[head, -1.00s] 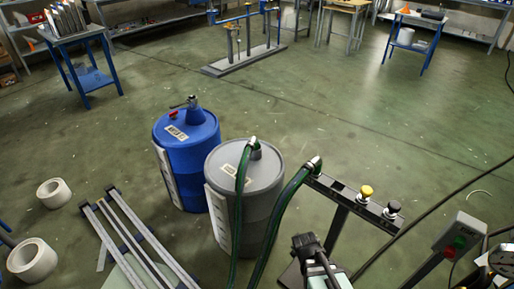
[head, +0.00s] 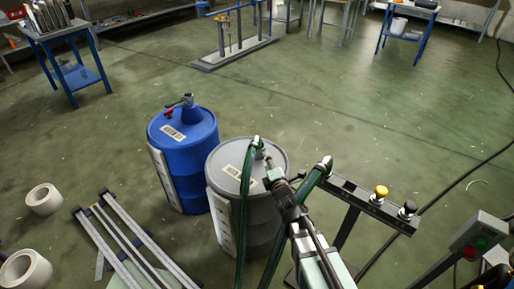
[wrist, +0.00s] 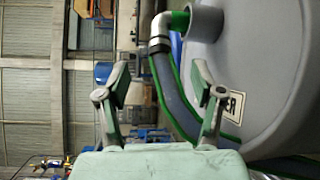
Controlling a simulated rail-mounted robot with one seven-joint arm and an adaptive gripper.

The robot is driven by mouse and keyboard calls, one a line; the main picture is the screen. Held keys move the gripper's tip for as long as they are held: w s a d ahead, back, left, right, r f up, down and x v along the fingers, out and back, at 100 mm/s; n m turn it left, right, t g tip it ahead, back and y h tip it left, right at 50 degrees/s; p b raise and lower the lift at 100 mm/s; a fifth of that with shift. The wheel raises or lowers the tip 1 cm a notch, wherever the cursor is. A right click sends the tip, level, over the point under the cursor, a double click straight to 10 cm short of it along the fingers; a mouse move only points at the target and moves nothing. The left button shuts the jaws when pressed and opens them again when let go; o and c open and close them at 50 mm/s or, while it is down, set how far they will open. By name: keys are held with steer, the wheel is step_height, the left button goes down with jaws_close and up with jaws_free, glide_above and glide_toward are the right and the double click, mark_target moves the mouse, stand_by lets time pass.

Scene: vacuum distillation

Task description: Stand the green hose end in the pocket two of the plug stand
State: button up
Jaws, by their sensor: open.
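A dark green hose (head: 244,205) rises to the grey drum, and its silver elbow end (head: 256,143) sits at the drum's top port. In the wrist view the silver elbow (wrist: 159,34) joins a green collar (wrist: 180,21) at the grey port (wrist: 206,20). A second green hose (head: 296,200) ends at the left end of the plug stand (head: 345,191). My gripper (head: 270,168) is open and empty, just right of the drum-top hose end. In the wrist view my gripper (wrist: 160,75) has spread fingers, with the elbow beyond their tips. The stand's pocket numbers are not readable.
The grey drum (head: 225,185) stands beside a blue drum (head: 183,150) with a valve on top. Yellow (head: 380,192) and black (head: 407,208) plugs stand on the plug stand's right part. A control box (head: 478,235) is at lower right. The floor behind is open.

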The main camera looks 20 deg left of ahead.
mark_target(257, 143)
steer(key=p+x, duration=0.2)
steer(key=x, duration=1.1)
steer(key=shift+w+a, duration=0.2)
steer(key=shift+a, duration=0.05)
jaws_close()
